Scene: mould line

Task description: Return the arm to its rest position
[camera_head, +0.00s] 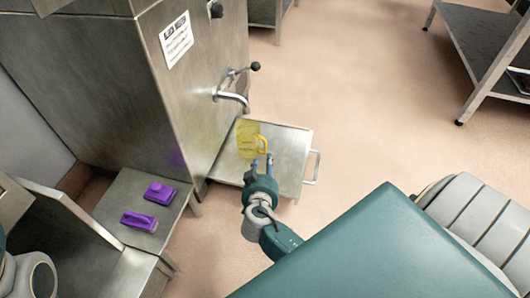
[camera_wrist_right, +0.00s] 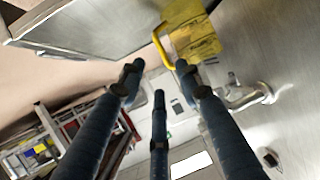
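My right gripper (camera_head: 262,163) is below the tap in the head view, with its fingertips close to the handle of a yellow see-through jug (camera_head: 247,138). The jug stands on a flat metal stand (camera_head: 289,163). In the right wrist view the gripper's fingers (camera_wrist_right: 158,80) are spread with a gap between them, and nothing is held. The yellow jug (camera_wrist_right: 196,42) and its handle show just past the fingertips; I cannot tell whether they touch. My left gripper is not in view.
A steel machine (camera_head: 125,85) with a lever tap (camera_head: 233,97) stands behind on the left. Two purple pieces (camera_head: 159,193) (camera_head: 139,221) lie on a low metal bench (camera_head: 112,205). A metal table (camera_head: 485,40) stands far right. The floor between is clear.

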